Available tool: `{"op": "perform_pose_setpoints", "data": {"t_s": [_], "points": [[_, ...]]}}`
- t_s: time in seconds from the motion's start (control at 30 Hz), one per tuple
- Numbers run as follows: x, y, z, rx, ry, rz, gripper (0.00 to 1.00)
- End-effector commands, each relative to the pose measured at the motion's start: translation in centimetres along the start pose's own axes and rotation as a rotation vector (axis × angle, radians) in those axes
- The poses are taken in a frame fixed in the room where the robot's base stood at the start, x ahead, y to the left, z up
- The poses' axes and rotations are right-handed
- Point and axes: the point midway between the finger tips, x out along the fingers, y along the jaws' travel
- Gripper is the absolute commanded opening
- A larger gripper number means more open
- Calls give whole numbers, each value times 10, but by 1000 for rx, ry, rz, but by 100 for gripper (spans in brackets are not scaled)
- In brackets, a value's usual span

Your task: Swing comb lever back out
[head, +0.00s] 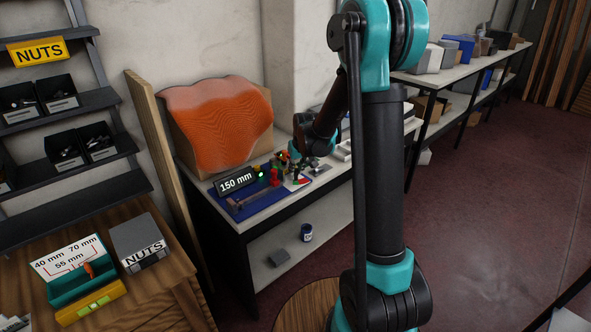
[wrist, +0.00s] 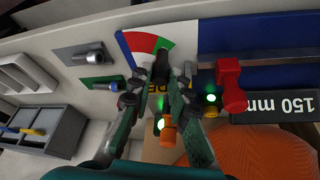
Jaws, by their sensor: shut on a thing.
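In the head view my gripper (head: 297,164) is low over the station, beside the red part of the plate (head: 300,182). The comb itself cannot be made out.
A red handle (wrist: 231,86), lit green lamps and an orange knob (wrist: 169,132) stand close to my fingers. A "150 mm" sign (head: 236,180) is on the blue mat (head: 262,201). Grey blocks with metal pins (wrist: 88,55) lie left in the wrist view. An orange-draped box (head: 222,125) stands behind.

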Motion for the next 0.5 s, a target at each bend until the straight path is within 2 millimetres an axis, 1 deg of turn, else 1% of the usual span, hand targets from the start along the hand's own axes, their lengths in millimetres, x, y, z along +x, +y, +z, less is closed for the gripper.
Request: {"op": "perform_pose_setpoints", "data": {"t_s": [0.17, 0.5], "points": [[-1, 11, 1, -85, 1, -36, 0], [-1, 36, 2, -336, 1, -140, 0]]}}
